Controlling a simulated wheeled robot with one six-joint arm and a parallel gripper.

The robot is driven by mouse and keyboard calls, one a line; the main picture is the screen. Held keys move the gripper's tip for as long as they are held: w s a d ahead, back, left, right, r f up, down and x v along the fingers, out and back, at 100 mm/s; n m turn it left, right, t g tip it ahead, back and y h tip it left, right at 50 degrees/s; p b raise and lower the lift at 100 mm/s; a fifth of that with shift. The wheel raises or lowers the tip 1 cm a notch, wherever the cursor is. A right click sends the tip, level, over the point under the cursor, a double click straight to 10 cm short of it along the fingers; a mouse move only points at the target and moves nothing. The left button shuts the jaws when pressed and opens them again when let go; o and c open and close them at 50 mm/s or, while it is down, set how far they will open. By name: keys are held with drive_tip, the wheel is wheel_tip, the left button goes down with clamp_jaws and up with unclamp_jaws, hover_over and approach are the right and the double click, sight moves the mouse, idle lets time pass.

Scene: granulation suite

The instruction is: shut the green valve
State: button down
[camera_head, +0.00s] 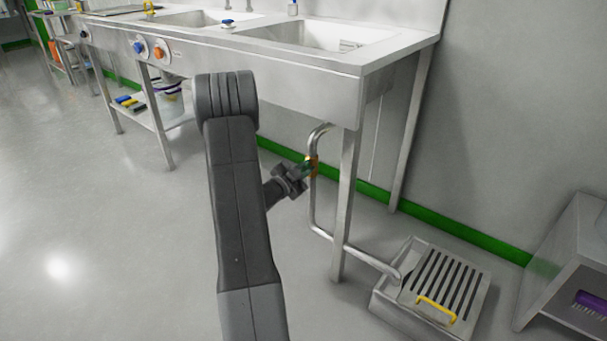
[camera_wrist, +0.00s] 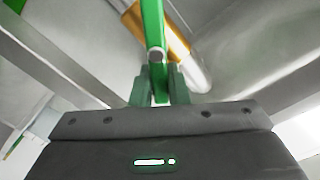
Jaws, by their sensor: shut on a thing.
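The green valve's lever handle (camera_wrist: 153,25) shows in the wrist view, running from the top edge down to between my fingers. My gripper (camera_wrist: 158,85) is shut on the lower end of this handle. The brass valve body (camera_wrist: 176,40) sits on a steel pipe (camera_wrist: 195,72) just behind the handle. In the head view my gripper (camera_head: 304,168) is at the brass valve body (camera_head: 313,165) on the bent drain pipe (camera_head: 313,200) under the sink. The handle is small there and mostly hidden by my gripper.
A steel sink bench (camera_head: 300,72) stands above the pipe, and its front leg (camera_head: 345,200) is just right of the valve. A floor drain box with a slotted grate (camera_head: 445,285) and yellow handle is at lower right. A grey shelf unit (camera_head: 565,255) stands at the right edge. Floor at left is clear.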

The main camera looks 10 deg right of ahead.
drive_tip(key=m, duration=0.3)
drive_tip(key=shift+s+d+f, duration=0.2)
drive_tip(key=shift+s+f, duration=0.05)
drive_tip(key=shift+f, duration=0.1)
drive_tip(key=m, duration=0.2)
drive_tip(key=f+m, duration=0.1)
drive_tip(key=m, duration=0.2)
drive_tip(key=f+m, duration=0.1)
drive_tip(key=m, duration=0.2)
drive_tip(key=shift+s+d, duration=0.2)
drive_tip(key=shift+s, duration=0.15)
drive_tip(key=shift+f, duration=0.1)
drive_tip(key=c, duration=1.4)
unclamp_jaws()
drive_tip(key=p+v, duration=0.2)
drive_tip(key=v, duration=1.1)
drive_tip(key=shift+s+a+p, duration=0.25)
drive_tip(key=shift+a+p, duration=0.05)
drive_tip(key=shift+p, duration=0.1)
